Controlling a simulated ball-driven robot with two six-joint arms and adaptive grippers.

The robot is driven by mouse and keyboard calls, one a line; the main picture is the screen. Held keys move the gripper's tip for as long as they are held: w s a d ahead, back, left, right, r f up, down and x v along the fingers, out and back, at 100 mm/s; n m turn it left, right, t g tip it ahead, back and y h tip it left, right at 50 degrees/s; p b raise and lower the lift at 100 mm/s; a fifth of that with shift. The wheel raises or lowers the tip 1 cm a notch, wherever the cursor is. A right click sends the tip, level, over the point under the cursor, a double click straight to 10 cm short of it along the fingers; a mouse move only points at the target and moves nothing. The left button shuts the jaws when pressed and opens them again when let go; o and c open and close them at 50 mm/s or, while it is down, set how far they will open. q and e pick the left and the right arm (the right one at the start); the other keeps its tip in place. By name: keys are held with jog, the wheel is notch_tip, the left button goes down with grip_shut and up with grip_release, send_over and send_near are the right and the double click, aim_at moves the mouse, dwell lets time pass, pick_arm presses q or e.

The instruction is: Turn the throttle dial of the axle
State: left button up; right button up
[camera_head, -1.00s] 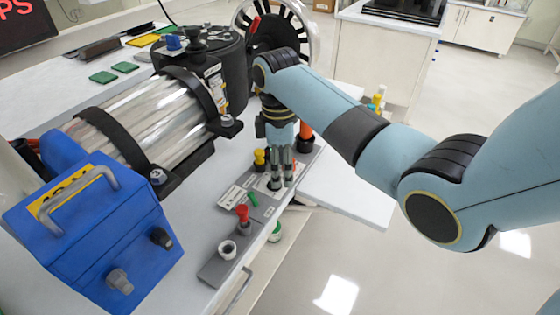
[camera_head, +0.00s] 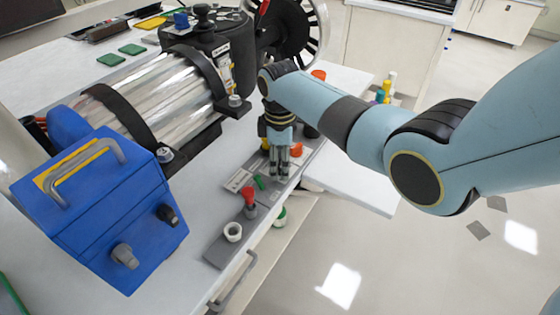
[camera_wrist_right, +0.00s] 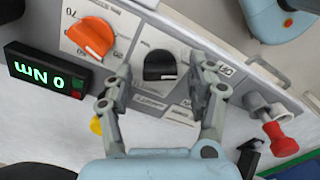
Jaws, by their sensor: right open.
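I cannot read which one is named throttle. My right gripper (camera_wrist_right: 160,72) is open, its two fingers on either side of the black dial; whether they touch it I cannot tell. In the head view the right gripper (camera_head: 279,172) points down over the control strip (camera_head: 222,250) and hides the dial beneath it. My left gripper is out of view.
A red-capped lever (camera_head: 249,197) and a white cup-like fitting (camera_head: 233,232) stand on the strip. A small green-lit display (camera_wrist_right: 47,72) is beside the orange dial. A blue housing (camera_head: 110,215) and a shiny cylinder (camera_head: 160,95) fill the bench's left.

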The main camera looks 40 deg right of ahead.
jog(key=c, duration=1.1)
jog(key=shift+c, duration=0.2)
jog(key=shift+m, duration=0.3)
